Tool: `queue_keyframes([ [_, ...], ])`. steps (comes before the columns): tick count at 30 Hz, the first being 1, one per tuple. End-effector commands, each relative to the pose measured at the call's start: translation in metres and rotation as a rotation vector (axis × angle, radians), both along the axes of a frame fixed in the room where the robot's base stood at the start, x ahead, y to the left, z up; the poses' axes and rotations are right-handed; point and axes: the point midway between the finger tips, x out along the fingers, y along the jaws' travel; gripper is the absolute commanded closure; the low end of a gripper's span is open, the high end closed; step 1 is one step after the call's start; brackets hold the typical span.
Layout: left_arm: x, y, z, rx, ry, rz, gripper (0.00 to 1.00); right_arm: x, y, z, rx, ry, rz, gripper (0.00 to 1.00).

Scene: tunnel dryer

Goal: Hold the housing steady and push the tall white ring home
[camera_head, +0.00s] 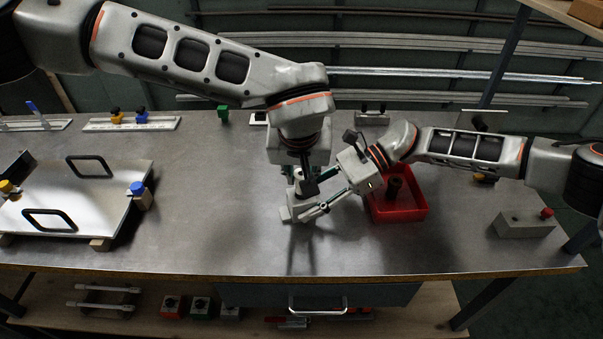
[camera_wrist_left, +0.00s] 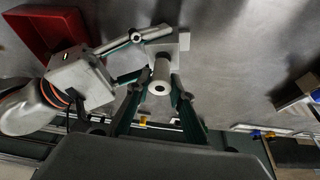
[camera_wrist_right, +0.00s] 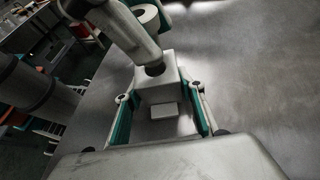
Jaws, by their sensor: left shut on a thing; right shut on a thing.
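The housing (camera_head: 296,212) is a pale grey block on the bench, left of the red bin. My right gripper (camera_head: 318,199) is shut on it from the right; in the right wrist view the housing (camera_wrist_right: 158,88) sits between the two fingers (camera_wrist_right: 160,112). The tall white ring (camera_wrist_left: 160,76) appears as a pale upright tube with a dark hole in the left wrist view. My left gripper (camera_head: 304,186) reaches down from above and is shut on it, over the housing (camera_wrist_left: 182,42). Fingers hide where ring and housing meet, so I cannot tell how deep the ring sits.
A red bin (camera_head: 419,211) holding a dark part stands close to the right arm. A grey box with a red button (camera_head: 525,226) is at the far right. A metal plate with black handles (camera_head: 70,195) lies at the left. The bench between plate and housing is clear.

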Motion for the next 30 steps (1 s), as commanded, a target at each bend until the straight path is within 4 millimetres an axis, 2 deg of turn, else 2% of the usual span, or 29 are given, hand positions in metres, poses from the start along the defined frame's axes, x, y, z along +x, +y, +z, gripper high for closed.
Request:
queue_keyframes([
  [13, 0.000, 0.000, -0.001, 0.000, 0.000, 0.000, 0.99, 0.000, 0.000, 0.000, -0.001, 0.000, 0.000, 0.80],
  [30, 0.001, 0.000, -0.014, 0.000, -0.001, 0.000, 0.99, 0.000, 0.000, 0.000, -0.001, 0.000, 0.000, 0.80],
])
